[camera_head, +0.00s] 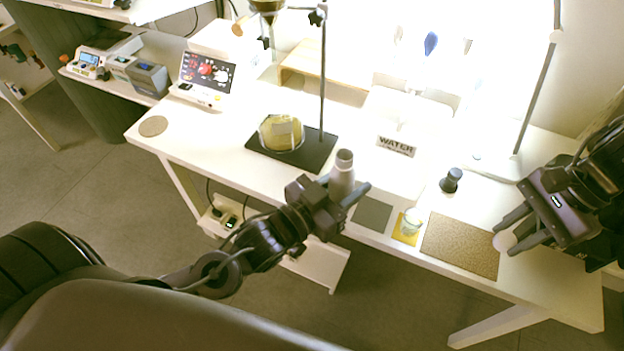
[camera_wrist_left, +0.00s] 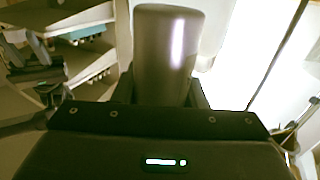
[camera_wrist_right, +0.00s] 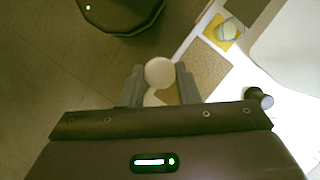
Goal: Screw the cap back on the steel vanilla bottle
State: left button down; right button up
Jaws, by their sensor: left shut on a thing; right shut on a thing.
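The steel bottle (camera_head: 342,178) is held up by my left gripper (camera_head: 347,196), which is shut on its body near the table's front edge. It looks roughly upright, with a narrower top that seems uncapped. It fills the upper middle of the left wrist view (camera_wrist_left: 168,55), where no label shows. My right gripper (camera_head: 507,240) is shut on a round pale cap (camera_head: 504,241), held near the right part of the table's front edge. The cap sits between the fingertips in the right wrist view (camera_wrist_right: 159,72). Bottle and cap are well apart.
A brown mat (camera_head: 460,246), a grey mat (camera_head: 372,214) and a small glass jar (camera_head: 411,222) on a yellow mat lie along the front edge. A dark knobbed object (camera_head: 451,180) stands behind. A round flask (camera_head: 281,134) is on a black stand base (camera_head: 310,158) at left.

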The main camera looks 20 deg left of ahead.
pick_arm(q)
jog(key=d+m+h, duration=0.1)
jog(key=w+d+g+h, duration=0.1)
jog(key=d, duration=0.1)
jog(key=w+d+m+g+h, duration=0.1)
jog(key=shift+d+r+m, duration=0.15)
jog(key=shift+d+m, duration=0.15)
pick_arm(e)
jog(key=a+r+m, duration=0.2)
jog(key=a+r, duration=0.6)
jog(key=a, duration=0.4)
jog(key=a+r+m+t, duration=0.1)
jog(key=a+r+m, duration=0.1)
jog(key=a+r, duration=0.6)
jog(key=w+a, duration=0.1)
jog(key=a, duration=0.3)
jog(key=shift+a+r+m+t+y, duration=0.15)
jog(key=shift+a+m+t+y, duration=0.1)
jog(key=shift+m+t+y, duration=0.05)
jog(key=shift+f, duration=2.05)
jog(key=shift+s, duration=0.1)
